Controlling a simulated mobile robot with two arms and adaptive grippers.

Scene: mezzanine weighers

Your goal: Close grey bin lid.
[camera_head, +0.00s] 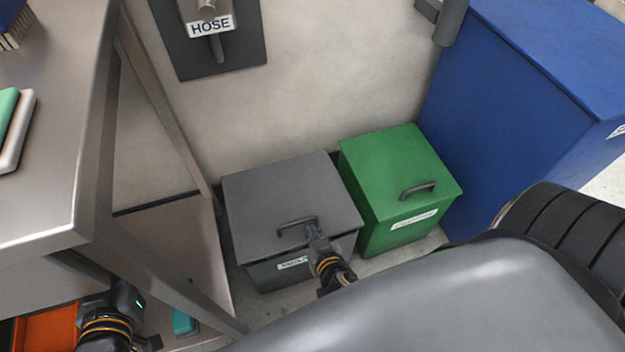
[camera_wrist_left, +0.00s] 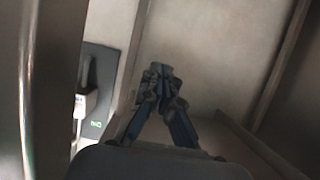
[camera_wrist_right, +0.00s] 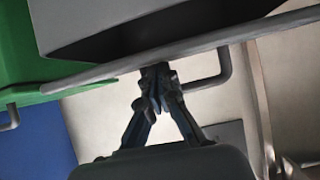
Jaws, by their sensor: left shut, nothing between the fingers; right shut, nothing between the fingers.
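The grey bin (camera_head: 262,277) stands on the floor against the wall, with a label on its front. Its flat grey lid (camera_head: 270,195) lies over the top, with a bar handle (camera_head: 296,222) near the front edge. In the right wrist view, a dark wedge shows between the lid (camera_wrist_right: 215,40) and the bin body (camera_wrist_right: 150,20), so the lid looks slightly raised. My right gripper (camera_head: 312,230) is shut and empty at the lid's front edge, near the handle; contact is unclear. My left gripper (camera_wrist_left: 163,78) is shut and empty, away from the bin beside the steel table.
A green bin (camera_head: 400,185) with a shut lid stands close on the right, and a large blue container (camera_head: 500,100) beyond it. The steel table (camera_head: 60,130) and its legs bound the left side. A hose panel (camera_head: 222,50) hangs on the wall above.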

